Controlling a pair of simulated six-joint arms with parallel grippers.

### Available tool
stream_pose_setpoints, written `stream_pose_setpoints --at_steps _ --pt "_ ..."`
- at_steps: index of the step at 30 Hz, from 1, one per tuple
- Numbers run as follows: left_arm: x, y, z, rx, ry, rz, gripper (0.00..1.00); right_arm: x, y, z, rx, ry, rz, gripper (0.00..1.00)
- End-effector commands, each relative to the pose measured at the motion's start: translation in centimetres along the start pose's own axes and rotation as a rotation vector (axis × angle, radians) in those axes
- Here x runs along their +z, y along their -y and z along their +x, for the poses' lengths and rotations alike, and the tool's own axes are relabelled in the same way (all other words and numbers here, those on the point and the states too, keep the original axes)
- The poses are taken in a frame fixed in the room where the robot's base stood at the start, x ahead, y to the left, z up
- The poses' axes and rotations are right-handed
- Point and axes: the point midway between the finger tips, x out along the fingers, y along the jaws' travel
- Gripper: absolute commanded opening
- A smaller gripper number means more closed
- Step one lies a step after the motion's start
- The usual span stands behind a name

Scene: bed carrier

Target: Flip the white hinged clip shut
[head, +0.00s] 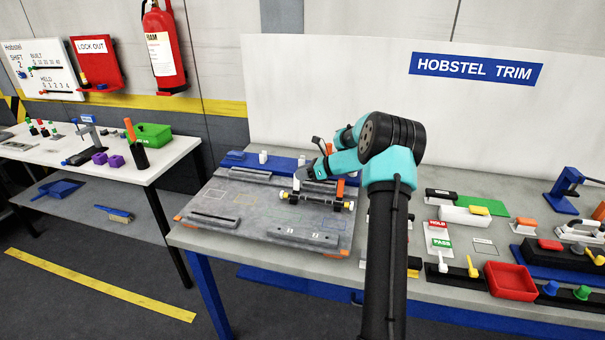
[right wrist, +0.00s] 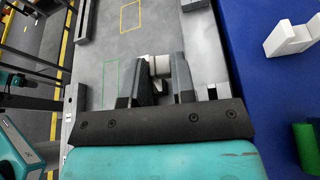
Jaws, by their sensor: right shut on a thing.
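My right gripper (head: 297,184) is over the grey board, near a dark part with pale and yellow ends (head: 337,206). In the right wrist view the two dark fingers of this gripper (right wrist: 158,76) are closed on a small white piece (right wrist: 155,64), which looks like the white hinged clip. The fingers hide most of it, so I cannot tell its hinge angle. The grey board (head: 225,222) lies on the bench with coloured outlines on it.
A blue strip (head: 245,160) with small white blocks runs behind the board. To the right are a red tray (head: 510,281), a green pad (head: 484,206) and several small fixtures. The board's front left part is mostly clear apart from low dark bars.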

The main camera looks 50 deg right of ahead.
Motion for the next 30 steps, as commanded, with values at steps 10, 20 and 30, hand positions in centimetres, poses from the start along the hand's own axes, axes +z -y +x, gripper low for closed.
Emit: stream_pose_setpoints --at_steps 10,20,30 --pt "0.0 0.0 0.0 0.000 0.000 0.000 0.43 0.2 -1.2 -0.1 -0.071 -0.001 -0.161 0.01" --pt "0.0 0.0 0.0 0.000 0.000 0.000 0.43 0.0 -3.1 -0.1 -0.173 -0.001 -0.406 0.01" --pt "0.0 0.0 0.0 0.000 0.000 0.000 0.43 -0.7 -4.8 0.2 -0.274 -0.002 -0.651 0.01"
